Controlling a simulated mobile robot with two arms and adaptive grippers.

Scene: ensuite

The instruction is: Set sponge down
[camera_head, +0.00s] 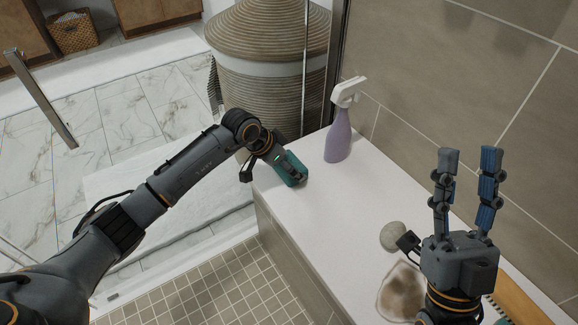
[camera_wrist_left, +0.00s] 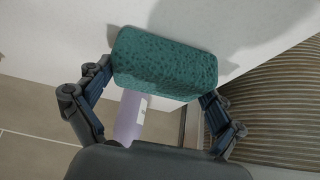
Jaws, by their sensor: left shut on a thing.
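A teal sponge (camera_head: 291,168) is held at the far left end of the white bench (camera_head: 330,218). In the left wrist view the sponge (camera_wrist_left: 165,63) sits between the two fingers of my left gripper (camera_wrist_left: 158,95), which is shut on it. The sponge is at or just above the bench top; I cannot tell whether it touches. My left gripper (camera_head: 283,163) is partly hidden by its own arm in the head view. My right gripper (camera_head: 468,160) is open and empty, fingers pointing up, over the bench's right part.
A purple spray bottle (camera_head: 339,135) with a white head stands on the bench just right of the sponge. A round grey stone-like item (camera_head: 393,236) and a brown-stained patch (camera_head: 402,290) lie nearer. A large woven basket (camera_head: 265,60) stands behind. The bench middle is clear.

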